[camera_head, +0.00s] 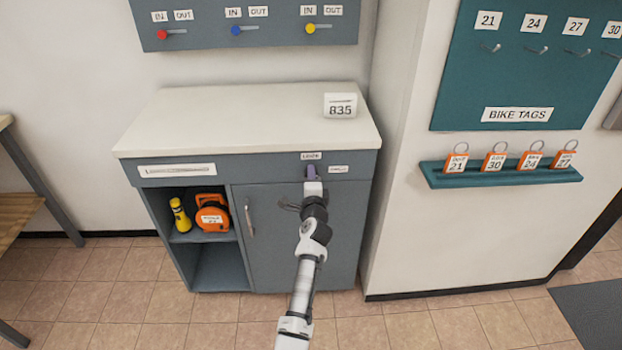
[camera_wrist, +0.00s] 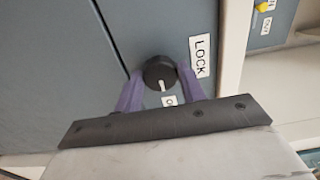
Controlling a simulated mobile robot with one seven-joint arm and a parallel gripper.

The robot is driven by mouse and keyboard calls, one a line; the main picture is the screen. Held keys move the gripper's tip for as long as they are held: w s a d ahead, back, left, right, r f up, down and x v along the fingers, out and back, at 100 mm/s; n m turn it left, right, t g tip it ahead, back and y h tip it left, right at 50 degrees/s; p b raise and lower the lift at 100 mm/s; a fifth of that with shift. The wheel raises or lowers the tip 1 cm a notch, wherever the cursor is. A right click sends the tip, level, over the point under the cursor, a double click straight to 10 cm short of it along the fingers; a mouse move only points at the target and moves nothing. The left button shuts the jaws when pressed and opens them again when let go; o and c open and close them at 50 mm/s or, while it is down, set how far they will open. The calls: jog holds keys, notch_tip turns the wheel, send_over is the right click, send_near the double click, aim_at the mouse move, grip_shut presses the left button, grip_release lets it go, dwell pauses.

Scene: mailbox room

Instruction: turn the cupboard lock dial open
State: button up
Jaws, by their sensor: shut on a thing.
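The lock dial (camera_wrist: 157,71) is a round black knob with a white mark, on the grey-blue cupboard (camera_head: 340,230). My gripper (camera_wrist: 161,78) is shut on the dial, with one purple finger on each side of it. In the wrist view the white mark points down, toward a small label (camera_wrist: 169,101) partly hidden by my gripper, with an "O" visible. The LOCK label (camera_wrist: 200,56) is right of the dial there. In the head view my gripper (camera_head: 312,172) reaches the cupboard's upper front, below the LOCK label (camera_head: 311,155), and hides the dial.
The cupboard door with its handle (camera_head: 249,217) is closed. An open shelf beside it holds a yellow flashlight (camera_head: 180,214) and an orange item (camera_head: 212,212). A teal tag shelf (camera_head: 500,176) is on the right wall.

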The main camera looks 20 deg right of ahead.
dwell(0.3)
jog(key=o, duration=1)
jog(key=shift+c, duration=0.2)
jog(key=shift+s, duration=0.1)
jog(key=v, duration=1.3)
jog(key=shift+s, duration=0.3)
jog(key=shift+a, duration=0.1)
